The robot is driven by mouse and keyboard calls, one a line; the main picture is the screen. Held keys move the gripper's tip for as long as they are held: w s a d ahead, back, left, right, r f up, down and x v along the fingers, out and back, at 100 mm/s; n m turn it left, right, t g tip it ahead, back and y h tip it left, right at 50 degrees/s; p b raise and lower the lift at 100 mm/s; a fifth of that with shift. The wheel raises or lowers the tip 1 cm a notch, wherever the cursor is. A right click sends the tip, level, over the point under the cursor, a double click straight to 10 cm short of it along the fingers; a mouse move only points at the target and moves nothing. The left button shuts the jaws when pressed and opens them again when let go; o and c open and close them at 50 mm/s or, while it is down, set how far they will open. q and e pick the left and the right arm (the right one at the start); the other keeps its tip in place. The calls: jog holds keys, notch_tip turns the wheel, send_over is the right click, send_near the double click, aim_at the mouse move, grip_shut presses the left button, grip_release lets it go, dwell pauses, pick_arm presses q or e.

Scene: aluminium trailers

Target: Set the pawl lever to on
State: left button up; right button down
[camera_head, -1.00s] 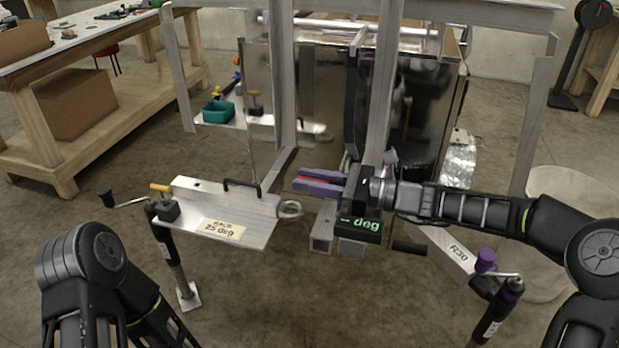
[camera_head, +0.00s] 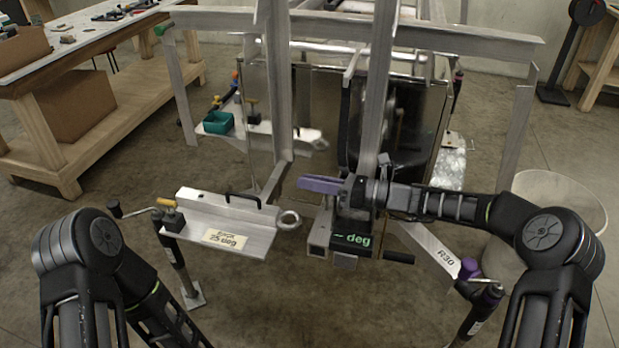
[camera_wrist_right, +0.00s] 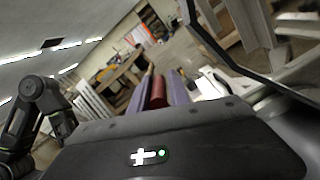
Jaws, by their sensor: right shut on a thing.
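My right gripper (camera_head: 318,185), with purple fingers, reaches in from the right at the trailer's front post. In the right wrist view its fingers (camera_wrist_right: 158,92) are shut on a red grip (camera_wrist_right: 158,86), which looks like the handle of the pawl lever. In the head view the fingers and wrist hide this grip. The rest of the lever and its on or off marking cannot be made out. My left arm shows at the lower left of the head view, but its gripper is out of the picture.
A box with a green "deg" display (camera_head: 352,241) sits just below my right gripper. A labelled aluminium plate (camera_head: 222,240) with a ring lies to the left. Upright posts (camera_head: 378,90) stand close behind the gripper. A workbench (camera_head: 80,50) is at the far left.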

pick_arm(q)
jog(key=shift+r, duration=0.3)
pick_arm(e)
jog(key=shift+w+d, duration=0.1)
jog(key=shift+w, duration=0.25)
jog(key=c, duration=1.3)
grip_release()
jog(key=shift+w, duration=0.1)
pick_arm(q)
jog(key=shift+f, duration=0.1)
pick_arm(e)
notch_tip(320, 180, up, 10)
